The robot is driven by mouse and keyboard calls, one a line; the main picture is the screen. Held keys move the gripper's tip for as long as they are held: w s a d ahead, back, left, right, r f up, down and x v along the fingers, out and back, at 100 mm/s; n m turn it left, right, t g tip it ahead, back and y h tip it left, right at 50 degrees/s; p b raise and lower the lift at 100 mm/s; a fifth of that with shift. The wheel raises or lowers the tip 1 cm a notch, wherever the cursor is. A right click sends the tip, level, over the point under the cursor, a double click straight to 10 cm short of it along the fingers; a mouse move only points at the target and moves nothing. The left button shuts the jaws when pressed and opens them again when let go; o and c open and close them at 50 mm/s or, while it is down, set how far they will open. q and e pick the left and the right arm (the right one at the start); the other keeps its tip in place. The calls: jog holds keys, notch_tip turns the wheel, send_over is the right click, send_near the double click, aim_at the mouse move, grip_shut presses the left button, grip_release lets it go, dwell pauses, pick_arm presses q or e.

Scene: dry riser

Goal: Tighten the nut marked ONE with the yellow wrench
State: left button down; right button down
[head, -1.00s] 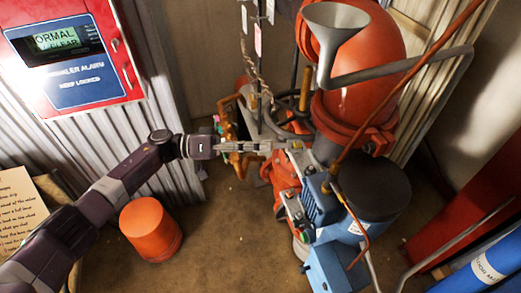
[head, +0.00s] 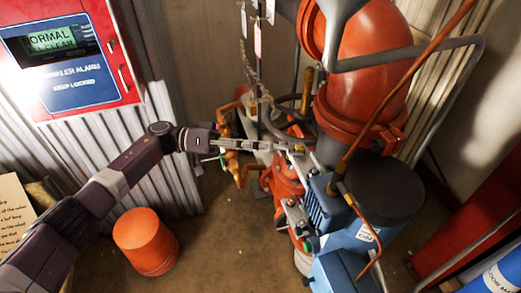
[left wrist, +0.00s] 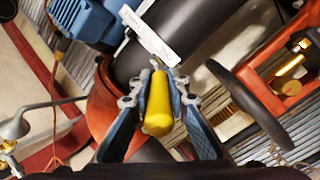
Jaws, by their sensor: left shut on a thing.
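My left gripper (head: 298,148) reaches in from the left in the head view, in front of the red pipework. In the left wrist view its two blue-grey fingers are shut around a yellow, rounded handle (left wrist: 158,105), which I take to be the yellow wrench. Only a small yellow spot shows at the fingertips in the head view. The far end of the handle points toward a dark pipe (left wrist: 140,62) and a white label (left wrist: 150,35) whose print I cannot read. I cannot make out the nut marked ONE. My right gripper is not in view.
A red vertical pipe (head: 365,70) and a blue pump motor (head: 325,205) stand close right of the gripper. A dark handwheel (left wrist: 250,100) is near in the wrist view. An orange bucket (head: 146,243) stands on open floor. A red alarm box (head: 70,50) hangs at left.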

pick_arm(q)
jog(key=shift+w+g+b, duration=0.3)
jog(key=shift+g+b, duration=0.1)
jog(key=shift+b, duration=0.65)
jog(key=shift+r+p, duration=0.25)
jog(key=shift+p, duration=0.45)
jog(key=shift+a+n+t+p, duration=0.1)
jog(key=shift+n+t+p, duration=0.3)
jog(key=shift+t+p, duration=0.9)
jog(key=shift+a+f+g, duration=0.1)
jog(key=shift+g, duration=0.2)
jog(key=shift+w+a, duration=0.1)
jog(key=shift+a, duration=0.05)
jog(key=shift+w+a, duration=0.15)
jog(key=shift+a, duration=0.8)
jog(key=shift+w+a+f+b, duration=0.2)
jog(key=shift+a+b, duration=0.15)
jog(key=shift+a, duration=0.25)
jog(key=shift+s+a, duration=0.1)
jog(key=shift+a, duration=0.45)
jog(key=shift+a+b, duration=0.35)
jog(key=shift+a, duration=0.15)
